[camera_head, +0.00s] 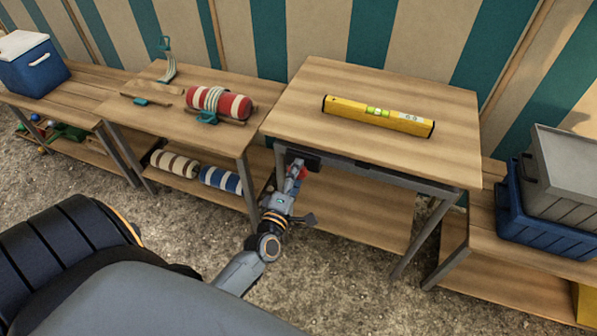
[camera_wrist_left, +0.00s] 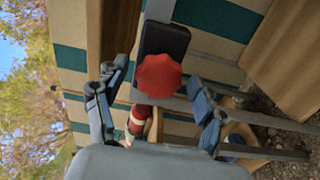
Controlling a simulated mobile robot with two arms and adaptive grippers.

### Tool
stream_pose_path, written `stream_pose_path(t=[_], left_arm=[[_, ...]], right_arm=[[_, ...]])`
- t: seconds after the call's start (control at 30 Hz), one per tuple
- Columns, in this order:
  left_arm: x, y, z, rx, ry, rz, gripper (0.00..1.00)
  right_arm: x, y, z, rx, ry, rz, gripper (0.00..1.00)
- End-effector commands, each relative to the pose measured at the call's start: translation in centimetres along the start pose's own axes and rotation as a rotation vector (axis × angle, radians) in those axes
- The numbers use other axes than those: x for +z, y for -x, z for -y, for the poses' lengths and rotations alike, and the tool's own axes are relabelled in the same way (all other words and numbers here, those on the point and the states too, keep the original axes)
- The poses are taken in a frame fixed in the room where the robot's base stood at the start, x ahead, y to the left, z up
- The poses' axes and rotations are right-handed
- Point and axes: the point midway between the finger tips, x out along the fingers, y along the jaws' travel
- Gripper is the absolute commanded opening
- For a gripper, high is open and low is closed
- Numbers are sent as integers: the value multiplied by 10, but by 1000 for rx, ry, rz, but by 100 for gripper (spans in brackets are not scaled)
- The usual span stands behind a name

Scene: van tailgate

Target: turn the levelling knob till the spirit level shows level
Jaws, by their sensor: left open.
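The yellow spirit level (camera_head: 345,107) lies on top of the wooden table (camera_head: 310,85), with a green vial (camera_head: 376,111) in its middle. The bubble is too small to read. The red levelling knob (camera_head: 302,173) sits under the table's front left corner, on a dark block. In the left wrist view the knob (camera_wrist_left: 157,76) is faceted and lies between my open fingers, with a gap on each side. My left gripper (camera_head: 293,183) reaches up to the knob from below in the head view. The left fingers (camera_wrist_left: 153,92) show on both sides in the wrist view. My right gripper is out of view.
A table to the left holds a red-and-white striped roll (camera_head: 236,105) and small tools. Striped rolls lie on its lower shelf. A blue and white cooler (camera_head: 35,65) stands far left, and blue and grey crates (camera_head: 530,215) stand right. Gravel ground lies in front.

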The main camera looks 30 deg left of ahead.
Motion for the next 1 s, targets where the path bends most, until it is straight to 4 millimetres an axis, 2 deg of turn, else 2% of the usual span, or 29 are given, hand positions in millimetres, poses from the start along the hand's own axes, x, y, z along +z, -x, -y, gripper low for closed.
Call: stream_pose_path(t=[0.3, 0.5, 0.67, 1.0], left_arm=[[0, 69, 2, -6, -2, 2, 70], [0, 97, 0, -2, 0, 1, 70], [0, 104, 0, -1, 0, 1, 70], [0, 105, 0, -1, 0, 1, 70]], right_arm=[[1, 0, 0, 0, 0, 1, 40], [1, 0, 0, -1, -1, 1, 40], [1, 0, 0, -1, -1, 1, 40], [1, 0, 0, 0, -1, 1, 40]])
